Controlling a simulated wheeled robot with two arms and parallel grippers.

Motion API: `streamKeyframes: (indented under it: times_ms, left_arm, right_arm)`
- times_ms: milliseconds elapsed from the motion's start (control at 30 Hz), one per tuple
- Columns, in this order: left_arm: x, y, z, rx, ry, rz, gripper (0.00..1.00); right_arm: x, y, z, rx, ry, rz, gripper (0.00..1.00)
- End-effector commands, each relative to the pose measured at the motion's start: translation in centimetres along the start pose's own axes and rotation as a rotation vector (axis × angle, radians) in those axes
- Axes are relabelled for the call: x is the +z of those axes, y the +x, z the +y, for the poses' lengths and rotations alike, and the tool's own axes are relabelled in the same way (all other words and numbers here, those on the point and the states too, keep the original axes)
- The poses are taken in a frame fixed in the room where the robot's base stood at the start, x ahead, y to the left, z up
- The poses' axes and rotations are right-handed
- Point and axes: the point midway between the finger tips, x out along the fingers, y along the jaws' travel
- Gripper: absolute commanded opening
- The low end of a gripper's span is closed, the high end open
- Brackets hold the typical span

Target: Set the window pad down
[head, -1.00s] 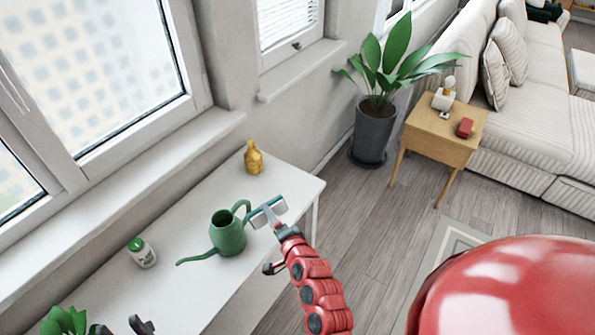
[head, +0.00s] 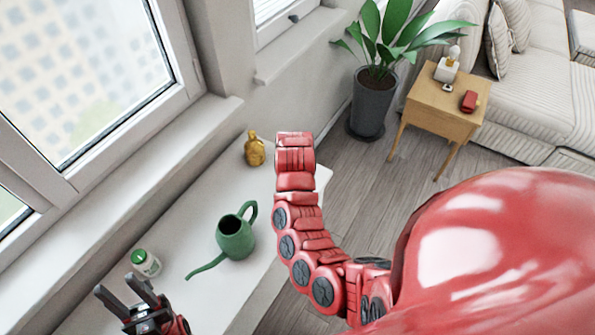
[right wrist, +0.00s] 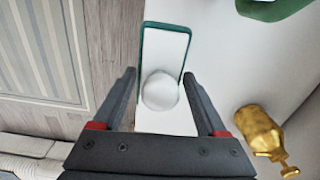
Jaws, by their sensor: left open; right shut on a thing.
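The window pad (right wrist: 166,48) is a flat white rectangle with a green rim and a round white knob. In the right wrist view, my right gripper (right wrist: 160,80) is shut on the pad at its knob. The pad is over the white table's end; whether it touches the tabletop I cannot tell. In the head view my right arm hides the pad and right gripper. My left gripper (head: 114,286) is open and empty at the lower left, over the white table (head: 195,213).
A green watering can (head: 234,240) stands mid-table, a gold bottle (head: 255,150) near the far end, and a white jar with green lid (head: 146,263) at left. The window wall borders the table. A potted plant (head: 372,105) and wooden side table (head: 440,110) stand beyond.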

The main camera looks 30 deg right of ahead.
Motion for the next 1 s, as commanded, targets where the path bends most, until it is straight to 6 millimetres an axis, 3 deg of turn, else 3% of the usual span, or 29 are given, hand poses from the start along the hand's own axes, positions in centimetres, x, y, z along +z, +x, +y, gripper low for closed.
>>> streamKeyframes:
  times_ms: [100, 333, 400, 733, 1000]
  left_arm:
    - [0.4, -2.0, 0.1, 0.0, 0.0, 0.0, 0.45]
    - [0.9, -5.4, 0.3, 0.0, 0.0, 0.0, 0.45]
    - [0.8, -4.5, 0.2, 0.0, 0.0, -0.001, 0.45]
    - [0.7, -3.8, 0.2, 0.0, 0.0, 0.0, 0.45]
    - [0.6, -3.5, 0.2, 0.0, 0.0, 0.0, 0.45]
  right_arm:
    - [-2.9, 0.9, -0.9, 0.002, -0.001, 0.006, 0.3]
    - [-7.1, 1.5, -2.6, 0.0, 0.0, 0.005, 0.3]
    - [-7.8, 0.7, -2.9, 0.002, -0.002, 0.003, 0.3]
    - [-10.8, 0.9, -4.2, 0.003, -0.009, 0.004, 0.3]
    - [-11.8, 1.2, -4.5, -0.002, -0.001, 0.001, 0.3]
